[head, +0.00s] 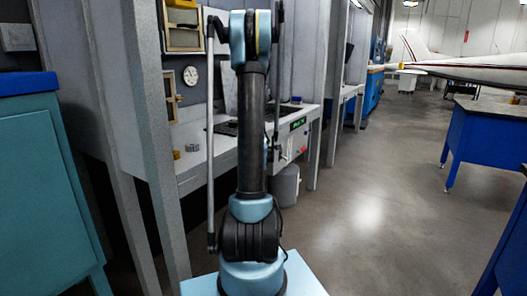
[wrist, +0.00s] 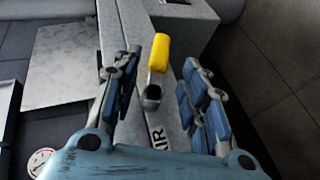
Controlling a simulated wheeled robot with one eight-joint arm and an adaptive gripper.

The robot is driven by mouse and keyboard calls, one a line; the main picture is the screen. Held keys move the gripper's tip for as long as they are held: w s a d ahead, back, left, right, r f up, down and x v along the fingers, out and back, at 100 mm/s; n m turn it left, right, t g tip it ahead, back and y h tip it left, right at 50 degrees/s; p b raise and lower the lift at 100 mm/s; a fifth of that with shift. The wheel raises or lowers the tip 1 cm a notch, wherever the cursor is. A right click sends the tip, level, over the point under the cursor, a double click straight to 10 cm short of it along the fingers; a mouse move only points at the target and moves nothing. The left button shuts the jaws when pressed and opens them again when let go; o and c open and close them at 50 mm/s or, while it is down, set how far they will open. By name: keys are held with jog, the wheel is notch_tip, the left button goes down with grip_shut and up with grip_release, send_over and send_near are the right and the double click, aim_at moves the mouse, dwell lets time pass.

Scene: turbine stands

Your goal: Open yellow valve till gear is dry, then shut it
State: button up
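The yellow valve (wrist: 158,52) has a short yellow handle on a dark metal stem, in the middle of the wrist view. My gripper (wrist: 160,72) is open, with one blue-padded finger on each side of the valve. I see a gap between the handle and each finger, so the gripper holds nothing. A label ending in "IR" (wrist: 158,138) is on the grey surface below the valve. In the head view my arm stands in front of the bench, and I cannot make out the gripper or the valve there. I cannot identify the gear in either view.
A grey bench (head: 195,180) with a green display (head: 298,124) stands behind my arm. A round gauge (head: 191,76) is on its back wall. A grey bin (head: 285,187) stands beneath. A blue cabinet (head: 45,180) is at left, a blue table (head: 485,145) at right. Open floor lies between.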

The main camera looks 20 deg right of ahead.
jog(key=shift+s+a+r, duration=0.2)
jog(key=shift+s+a, duration=0.05)
jog(key=shift+s, duration=0.3)
